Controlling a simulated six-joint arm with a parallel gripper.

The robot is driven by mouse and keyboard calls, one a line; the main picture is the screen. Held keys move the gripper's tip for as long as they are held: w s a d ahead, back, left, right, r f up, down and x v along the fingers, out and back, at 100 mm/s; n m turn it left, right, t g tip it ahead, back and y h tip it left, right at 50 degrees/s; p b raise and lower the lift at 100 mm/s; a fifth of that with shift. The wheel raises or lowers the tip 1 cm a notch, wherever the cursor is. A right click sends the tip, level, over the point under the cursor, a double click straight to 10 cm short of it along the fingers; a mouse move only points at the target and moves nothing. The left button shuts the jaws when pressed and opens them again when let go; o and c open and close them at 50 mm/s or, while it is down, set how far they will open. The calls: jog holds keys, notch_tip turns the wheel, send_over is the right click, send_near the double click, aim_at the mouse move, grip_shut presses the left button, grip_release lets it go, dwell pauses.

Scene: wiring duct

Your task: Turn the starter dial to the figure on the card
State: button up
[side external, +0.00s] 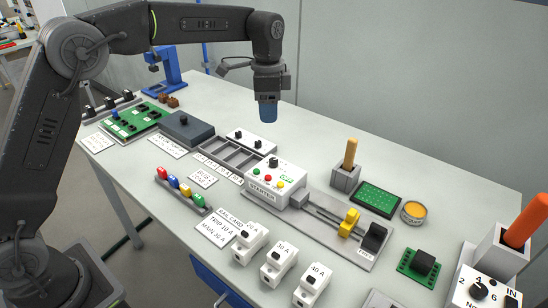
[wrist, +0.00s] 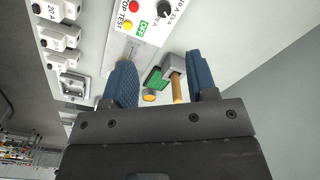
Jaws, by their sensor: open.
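The white starter box (side external: 283,185) stands mid-table with red, green and yellow buttons and a black dial (side external: 273,162) on top. The dial also shows at the top edge of the wrist view (wrist: 164,9), beside the figures 10 A and 15 A; I cannot tell exactly where it points. A card (side external: 217,227) lying in front seems to read "RAIL CARD, TRIP 10 A, MAIN 20 A". My gripper (side external: 268,117) is open and empty, pointing down above and behind the starter, clear of it. Its two blue fingers show apart in the wrist view (wrist: 162,72).
Breakers marked 20 A, 30 A and 40 A (side external: 282,263) stand in front. A rail with a yellow part (side external: 349,222) and a black part runs right of the starter. A wooden-handled tool stands in a grey holder (side external: 345,178). A grey tray (side external: 220,152) lies left of the starter.

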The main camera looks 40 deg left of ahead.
aim_at(274, 160)
jog(key=shift+m, duration=0.3)
jog(key=f, duration=0.5)
jog(key=w+f, duration=0.1)
jog(key=f, duration=0.9)
jog(key=shift+w+d+f, duration=0.2)
jog(key=shift+f, duration=0.05)
jog(key=c, duration=0.9)
